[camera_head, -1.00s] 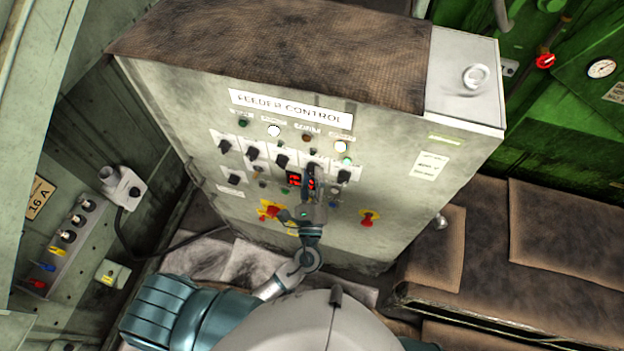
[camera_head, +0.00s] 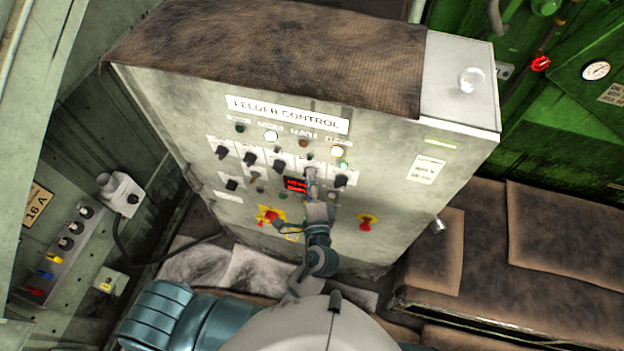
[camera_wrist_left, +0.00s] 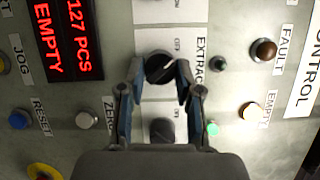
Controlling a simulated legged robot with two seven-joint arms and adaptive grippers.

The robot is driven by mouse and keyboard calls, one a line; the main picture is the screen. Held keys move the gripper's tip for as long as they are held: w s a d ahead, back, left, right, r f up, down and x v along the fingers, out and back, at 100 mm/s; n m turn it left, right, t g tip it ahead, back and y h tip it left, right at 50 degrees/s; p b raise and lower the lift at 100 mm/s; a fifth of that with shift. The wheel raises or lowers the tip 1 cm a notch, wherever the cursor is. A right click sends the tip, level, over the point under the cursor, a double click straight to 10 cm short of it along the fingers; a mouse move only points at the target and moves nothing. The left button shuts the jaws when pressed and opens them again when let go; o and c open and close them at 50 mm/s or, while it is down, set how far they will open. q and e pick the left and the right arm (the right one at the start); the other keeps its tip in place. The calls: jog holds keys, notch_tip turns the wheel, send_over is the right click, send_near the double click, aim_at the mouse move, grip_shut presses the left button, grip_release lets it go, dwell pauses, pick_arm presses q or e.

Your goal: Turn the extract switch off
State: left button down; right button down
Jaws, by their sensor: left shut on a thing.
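The extract switch (camera_wrist_left: 160,68) is a black rotary knob on a white plate, beside the EXTRACT label (camera_wrist_left: 201,58) in the left wrist view. A white mark on the knob slants to the upper right; the small position labels are hard to read. My left gripper (camera_wrist_left: 160,72) has one finger on each side of the knob and is shut on it. In the head view my left gripper (camera_head: 312,188) reaches up to the panel and hides most of this switch. My right gripper is not in view.
The feeder control cabinet (camera_head: 395,125) carries several other black knobs, lamps and a red display (camera_head: 296,185). Two red-and-yellow switches sit low on it, one left (camera_head: 268,216) and one right (camera_head: 368,222) of my gripper. Another black knob (camera_wrist_left: 160,130) lies close below my fingers in the wrist view.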

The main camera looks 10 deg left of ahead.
pick_arm(q)
jog(key=shift+a+n, duration=0.1)
jog(key=shift+n, duration=0.4)
jog(key=c, duration=0.8)
grip_release()
jog(key=shift+c, duration=0.2)
jog(key=shift+o, duration=0.3)
jog(key=shift+a, duration=0.1)
